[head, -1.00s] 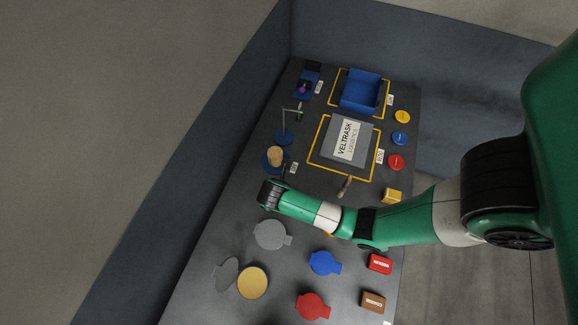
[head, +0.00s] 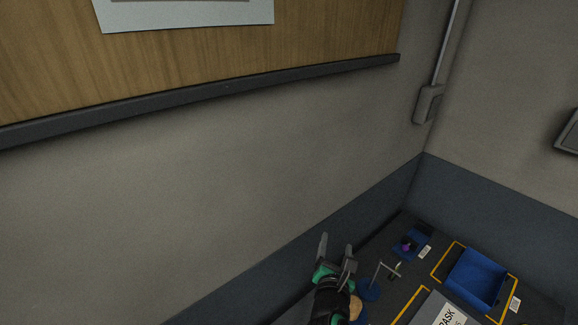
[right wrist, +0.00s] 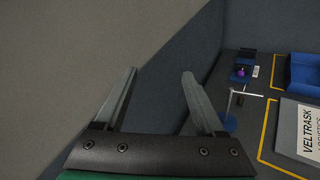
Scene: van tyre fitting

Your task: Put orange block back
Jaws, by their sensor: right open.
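No orange block shows in the head view or the right wrist view now. My right gripper (head: 336,244) is raised near the wall beside the dark table, its fingers spread apart. In the right wrist view the same gripper (right wrist: 158,73) is open, with nothing between its fingers, only grey and dark blue wall behind. My left gripper is not in view.
A blue bin (head: 476,279) stands in a yellow outline on the table. A wall borders the table's left.

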